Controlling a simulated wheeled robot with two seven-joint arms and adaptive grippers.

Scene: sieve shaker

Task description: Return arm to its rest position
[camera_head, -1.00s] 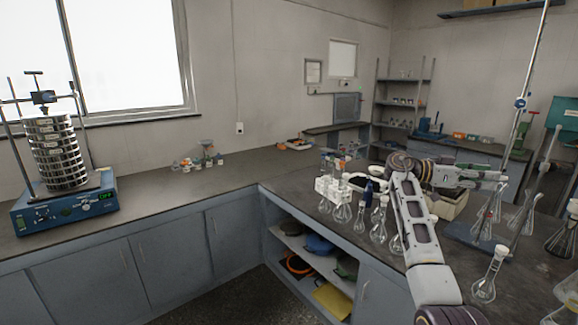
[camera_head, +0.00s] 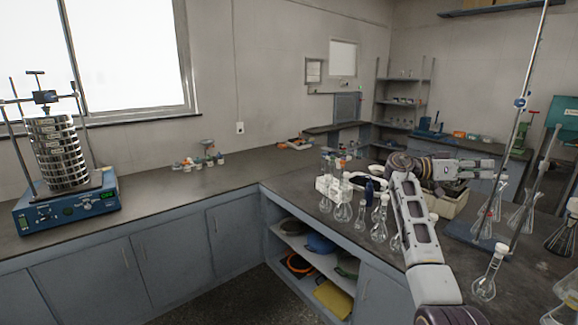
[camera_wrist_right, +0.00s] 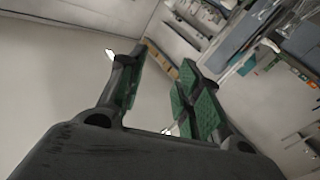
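My right arm (camera_head: 411,215) reaches in from the bottom right over the bench and bends right at its elbow. My right gripper (camera_head: 488,163) points right, above the bench and above the stirring glassware. In the right wrist view the green-padded fingers of the right gripper (camera_wrist_right: 158,75) stand apart with nothing between them. My left arm and gripper are not in view.
Flasks (camera_head: 379,229) and a white rack (camera_head: 329,189) stand left of my arm. A flask (camera_head: 488,277) and a stand rod (camera_head: 521,110) are to its right. A sieve shaker (camera_head: 66,207) stands far left.

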